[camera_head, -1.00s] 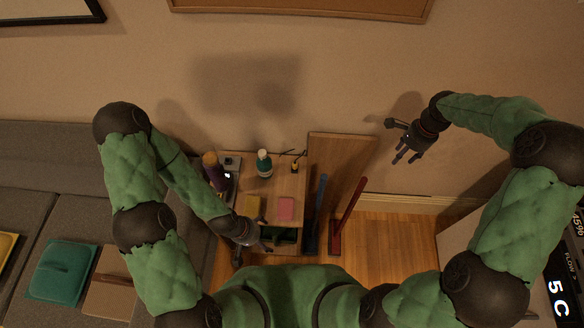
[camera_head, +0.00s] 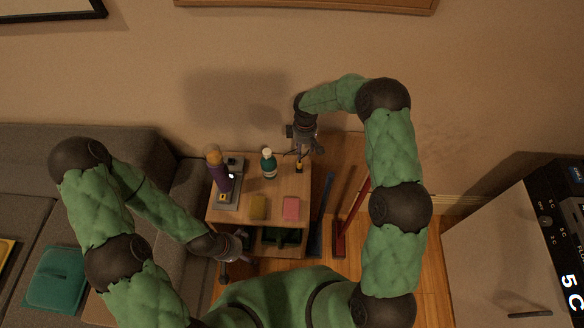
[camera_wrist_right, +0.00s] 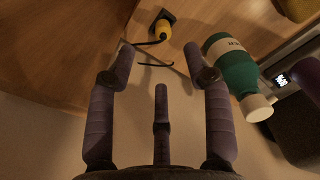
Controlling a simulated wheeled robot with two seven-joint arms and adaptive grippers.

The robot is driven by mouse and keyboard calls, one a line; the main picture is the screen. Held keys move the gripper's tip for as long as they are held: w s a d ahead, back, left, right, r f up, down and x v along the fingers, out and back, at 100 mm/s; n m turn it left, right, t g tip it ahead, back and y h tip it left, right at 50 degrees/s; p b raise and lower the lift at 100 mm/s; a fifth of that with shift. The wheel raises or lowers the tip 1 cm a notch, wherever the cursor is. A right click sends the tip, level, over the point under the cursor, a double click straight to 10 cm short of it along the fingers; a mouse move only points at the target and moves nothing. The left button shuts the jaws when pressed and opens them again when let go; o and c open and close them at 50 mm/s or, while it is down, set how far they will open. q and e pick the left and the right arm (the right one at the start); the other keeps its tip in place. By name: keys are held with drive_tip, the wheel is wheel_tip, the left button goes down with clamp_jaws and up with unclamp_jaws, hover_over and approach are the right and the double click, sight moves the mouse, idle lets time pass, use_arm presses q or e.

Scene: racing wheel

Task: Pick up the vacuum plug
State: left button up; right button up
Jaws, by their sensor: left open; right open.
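A small yellow and black piece, which looks like the vacuum plug (camera_head: 299,167), stands at the back right of the wooden cabinet top (camera_head: 245,212). In the right wrist view the yellow plug (camera_wrist_right: 162,29) sits on a dark base with a thin black cord beside it. My right gripper (camera_head: 308,152) is open and empty above and behind the plug. In its wrist view the open fingers (camera_wrist_right: 159,62) point toward the plug, apart from it. My left gripper (camera_head: 236,256) is open, low by the cabinet's front left corner.
A green bottle with a white cap (camera_head: 268,165) stands close left of the plug; it also shows in the right wrist view (camera_wrist_right: 232,66). A purple bottle (camera_head: 219,180), a yellow sponge (camera_head: 258,206) and a pink sponge (camera_head: 291,208) share the top. A sofa (camera_head: 150,170) is left.

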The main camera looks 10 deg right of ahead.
sight(300, 163)
drive_tip(key=shift+w+a+f+n, duration=0.3)
drive_tip(key=shift+a+f+n, duration=0.4)
drive_tip(key=shift+n, duration=0.1)
wheel_tip(300, 163, down, 5)
drive_tip(key=shift+r+b, duration=0.1)
drive_tip(key=shift+b, duration=0.6)
drive_tip(key=f, duration=0.1)
drive_tip(key=f+b, duration=0.1)
drive_tip(key=f, duration=0.3)
drive_tip(key=shift+d+f+b, duration=0.1)
drive_tip(key=shift+d+b, duration=0.15)
drive_tip(key=shift+b, duration=0.1)
clamp_jaws()
